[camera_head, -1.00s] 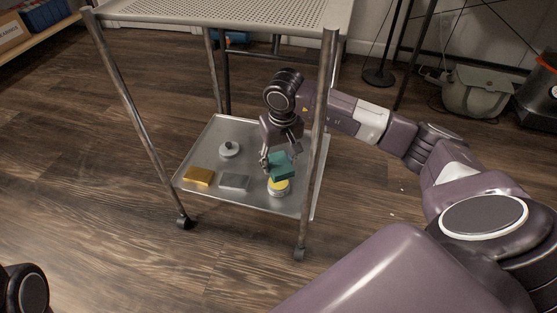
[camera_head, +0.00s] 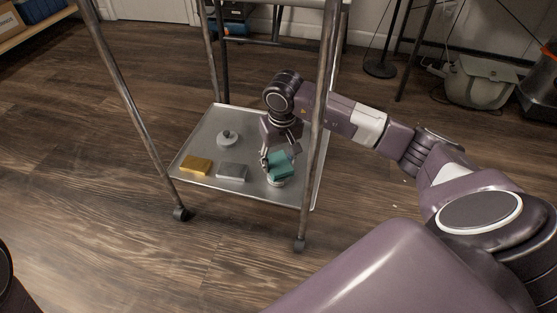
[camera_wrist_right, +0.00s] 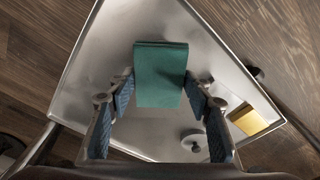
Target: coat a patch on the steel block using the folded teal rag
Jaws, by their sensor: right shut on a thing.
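The folded teal rag (camera_head: 281,164) is in my right gripper (camera_head: 281,156), which is shut on it. In the right wrist view the rag (camera_wrist_right: 161,72) sits between the two blue-padded fingers (camera_wrist_right: 163,92). The rag is over a small round tin (camera_head: 277,182), hiding its top; whether they touch I cannot tell. The grey steel block (camera_head: 233,171) lies flat on the shelf, left of the rag and apart from it. My left gripper is not in view.
A gold-coloured block (camera_head: 196,165) lies left of the steel block. A round grey lid-like piece with a knob (camera_head: 227,139) lies behind them. All are on the cart's low metal shelf (camera_head: 205,128). A cart post (camera_head: 323,110) stands close to my right arm.

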